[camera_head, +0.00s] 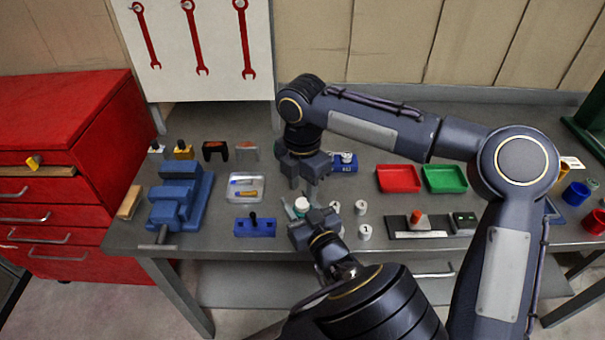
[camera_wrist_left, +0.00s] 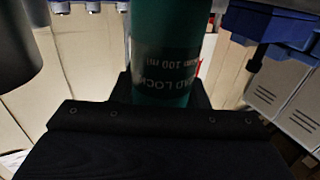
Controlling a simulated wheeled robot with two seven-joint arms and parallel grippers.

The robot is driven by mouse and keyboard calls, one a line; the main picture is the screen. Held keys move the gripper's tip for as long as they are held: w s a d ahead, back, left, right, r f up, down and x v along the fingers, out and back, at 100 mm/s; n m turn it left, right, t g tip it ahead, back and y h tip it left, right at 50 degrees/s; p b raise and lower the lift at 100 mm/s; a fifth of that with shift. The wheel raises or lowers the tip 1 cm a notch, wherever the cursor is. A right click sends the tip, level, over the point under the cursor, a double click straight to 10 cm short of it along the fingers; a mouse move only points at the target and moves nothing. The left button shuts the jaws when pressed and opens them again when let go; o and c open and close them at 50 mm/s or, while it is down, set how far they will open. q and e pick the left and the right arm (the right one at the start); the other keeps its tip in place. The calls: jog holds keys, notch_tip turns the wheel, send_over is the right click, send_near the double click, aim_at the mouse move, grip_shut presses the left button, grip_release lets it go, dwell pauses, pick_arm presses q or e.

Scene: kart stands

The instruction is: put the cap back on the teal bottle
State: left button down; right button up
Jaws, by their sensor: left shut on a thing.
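The teal bottle (camera_head: 289,210) shows only in part beside my left gripper (camera_head: 312,222), which is shut on it. In the left wrist view the teal bottle (camera_wrist_left: 167,45) fills the middle, with pale lettering upside down; its lower part is hidden behind the gripper. A white round piece (camera_head: 301,203) shows at the top of the bottle; I cannot tell whether it is the cap seated on it. My right gripper (camera_head: 304,183) points down just above this white piece. Its fingers look apart, with nothing visible between them.
White numbered cylinders (camera_head: 365,232) stand right of my left gripper. A blue block (camera_head: 255,227) and a clear tray (camera_head: 246,186) lie to the left. A blue stepped stand (camera_head: 180,197) is farther left. Red (camera_head: 398,179) and green (camera_head: 445,179) trays lie to the right.

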aim_at(302, 203)
jog(key=shift+f, duration=2.2)
jog(key=c, duration=0.8)
jog(key=m, duration=0.4)
jog(key=shift+r, duration=0.1)
jog(key=m, duration=0.5)
jog(key=shift+m, duration=0.4)
